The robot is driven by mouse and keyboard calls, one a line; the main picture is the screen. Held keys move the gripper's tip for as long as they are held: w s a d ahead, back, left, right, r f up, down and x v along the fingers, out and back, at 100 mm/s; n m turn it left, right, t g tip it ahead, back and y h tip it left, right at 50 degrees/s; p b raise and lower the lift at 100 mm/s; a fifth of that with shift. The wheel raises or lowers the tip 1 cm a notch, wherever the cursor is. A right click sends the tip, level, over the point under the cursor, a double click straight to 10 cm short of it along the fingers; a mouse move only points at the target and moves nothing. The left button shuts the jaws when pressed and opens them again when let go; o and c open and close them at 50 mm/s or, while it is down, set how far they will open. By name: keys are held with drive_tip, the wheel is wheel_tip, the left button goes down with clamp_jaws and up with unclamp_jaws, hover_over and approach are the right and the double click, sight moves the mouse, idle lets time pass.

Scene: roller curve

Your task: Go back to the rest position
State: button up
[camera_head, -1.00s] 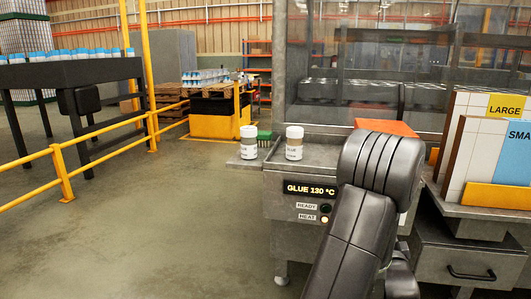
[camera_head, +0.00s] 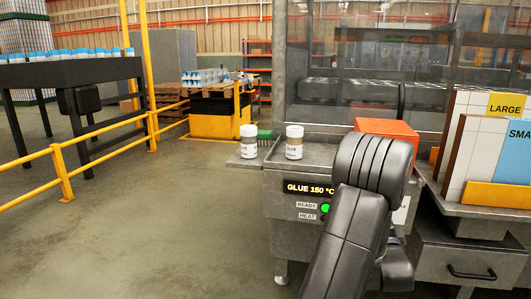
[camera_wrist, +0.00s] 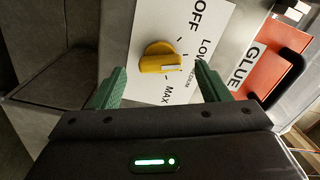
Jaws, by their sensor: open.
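In the wrist view my gripper (camera_wrist: 157,90) is open, with its two green fingers apart. A yellow knob (camera_wrist: 160,57) shows between and beyond the fingertips, on a white dial plate marked OFF, LOW, MEDIUM and MAX. No finger visibly holds the knob; the exact gap to it is hard to tell. In the head view my arm stands in front of the grey glue machine (camera_head: 290,215) and hides the knob and my gripper. The machine's display (camera_head: 308,188) reads GLUE 150 °C, and the green READY lamp (camera_head: 324,208) is lit.
A panel rack (camera_head: 495,196) stands right. Yellow rails (camera_head: 90,135) run along the left; the floor between is free.

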drive_tip(key=s+a+r+n, duration=0.1)
drive_tip(key=s+a+n, duration=0.2)
drive_tip(key=s+n, duration=0.5)
drive_tip(key=s, duration=0.5)
drive_tip(key=shift+g+p, duration=0.3)
drive_tip(key=shift+p, duration=0.05)
idle(0.3)
drive_tip(key=shift+a, duration=0.1)
